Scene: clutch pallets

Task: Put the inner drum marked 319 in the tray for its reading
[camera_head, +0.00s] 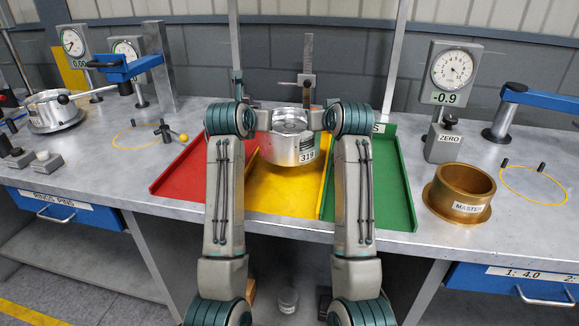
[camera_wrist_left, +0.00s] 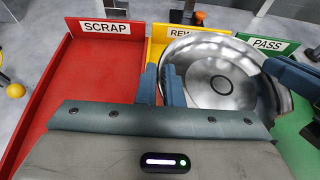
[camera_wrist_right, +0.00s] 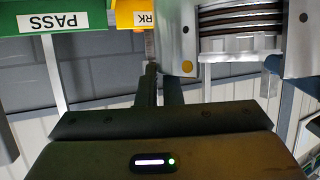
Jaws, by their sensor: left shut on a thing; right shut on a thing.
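The silver inner drum marked 319 (camera_head: 292,150) is held up over the yellow middle tray (camera_head: 290,192), upright and above its floor. My left gripper (camera_head: 262,120) is shut on the drum's left side and my right gripper (camera_head: 317,120) is shut on its right side. In the left wrist view the drum's open bowl (camera_wrist_left: 222,85) shows beside my left fingers. The red tray (camera_head: 186,170) is labelled SCRAP and the green tray (camera_head: 392,180) is labelled PASS; the yellow label is partly hidden. The gauge display (camera_head: 444,98) at right reads -0.9.
A brass master ring (camera_head: 460,190) stands at right near the ZERO gauge post. A blue clamp arm (camera_head: 540,98) stands at the far right. At left are gauges (camera_head: 72,42), another round fixture (camera_head: 52,112) and a small yellow-knobbed handle (camera_head: 183,137). A height post (camera_head: 307,65) stands behind the trays.

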